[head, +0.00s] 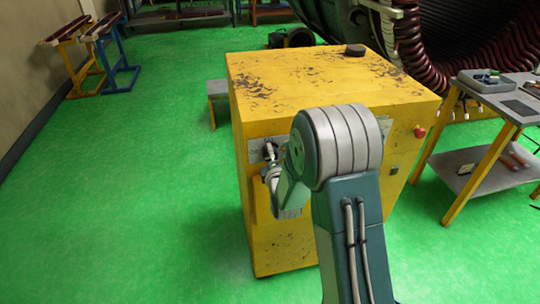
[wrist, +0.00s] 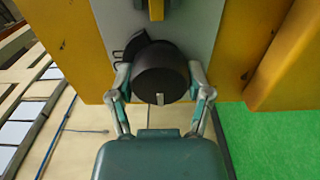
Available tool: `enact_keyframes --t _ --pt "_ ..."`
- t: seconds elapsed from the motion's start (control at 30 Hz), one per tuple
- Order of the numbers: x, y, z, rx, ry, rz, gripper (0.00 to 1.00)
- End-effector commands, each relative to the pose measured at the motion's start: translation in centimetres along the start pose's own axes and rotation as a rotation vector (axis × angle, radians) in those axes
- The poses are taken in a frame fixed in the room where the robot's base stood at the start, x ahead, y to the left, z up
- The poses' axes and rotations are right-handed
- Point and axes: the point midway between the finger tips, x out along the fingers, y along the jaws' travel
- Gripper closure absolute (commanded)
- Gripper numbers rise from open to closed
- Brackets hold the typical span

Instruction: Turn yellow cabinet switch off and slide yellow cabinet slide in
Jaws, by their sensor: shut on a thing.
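The yellow cabinet (head: 310,85) stands in the middle of the head view, its paint worn on top. A pale mark on the knob points toward the bottom of that picture. A yellow piece, perhaps the slide (wrist: 156,10), sticks out of the panel beyond the knob.
A red button (head: 420,132) sits on the cabinet's right side. A table (head: 505,118) with tools stands to the right, and blue and yellow trestles (head: 118,72) stand far left. The green floor (head: 150,200) left of the cabinet is clear.

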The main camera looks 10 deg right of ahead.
Motion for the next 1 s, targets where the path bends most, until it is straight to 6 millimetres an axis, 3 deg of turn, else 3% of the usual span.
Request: enact_keyframes --t 0.1,0.13,0.2,0.67,0.77,1.0 --pt "0.1 -0.1 -0.3 -0.004 0.009 -0.005 0.82" --pt "0.1 -0.1 -0.3 -0.004 0.009 -0.005 0.21" --pt "0.0 -0.1 -0.3 -0.003 0.008 -0.005 0.0" --pt "-0.3 0.0 0.0 0.0 0.002 -0.002 0.0" --pt "-1.3 0.0 -0.1 0.0 0.002 -0.003 0.0" --pt "-6.1 -0.1 -0.2 -0.001 0.003 -0.004 0.0"
